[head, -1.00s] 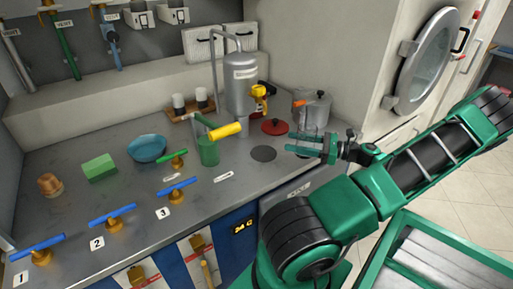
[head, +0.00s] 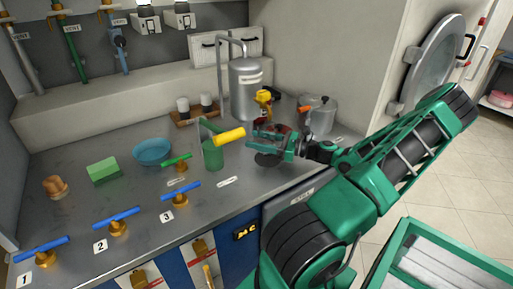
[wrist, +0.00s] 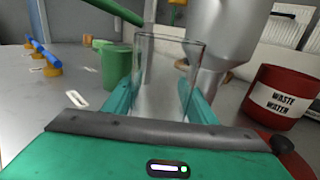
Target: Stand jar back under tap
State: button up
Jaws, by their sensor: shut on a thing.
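My gripper (head: 268,141) is shut on a clear glass jar (wrist: 168,72), which stands upright between the two green fingers in the wrist view. In the head view the jar is hard to make out against the red container behind it. A yellow tap (head: 263,97) sticks out of the grey metal tank (head: 246,85). The gripper is in front of and below this tap, over a dark round spot (head: 268,160) on the counter. I cannot tell whether the jar's base touches the counter.
A red "WASTE WATER" container (wrist: 284,97) stands close to the right of the jar. A green cup (head: 213,156) is to the left, below a yellow-handled green pipe (head: 229,137). A lidded metal pot (head: 320,113) stands behind my arm. Blue-handled valves (head: 117,217) line the counter's front left.

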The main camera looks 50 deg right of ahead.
jog(key=shift+s+f, duration=0.1)
jog(key=shift+f, duration=1.45)
jog(key=o, duration=1.2)
jog(key=shift+f, duration=0.1)
jog(key=shift+o, duration=0.2)
jog(key=shift+s+d+f, duration=0.1)
jog(key=v, duration=0.7)
jog(key=shift+s+d+r, duration=0.15)
jog(key=shift+s+r, duration=0.05)
jog(key=shift+r, duration=0.1)
notch_tip(320, 180, up, 8)
jog(key=shift+f, duration=0.25)
jog(key=shift+w, duration=0.1)
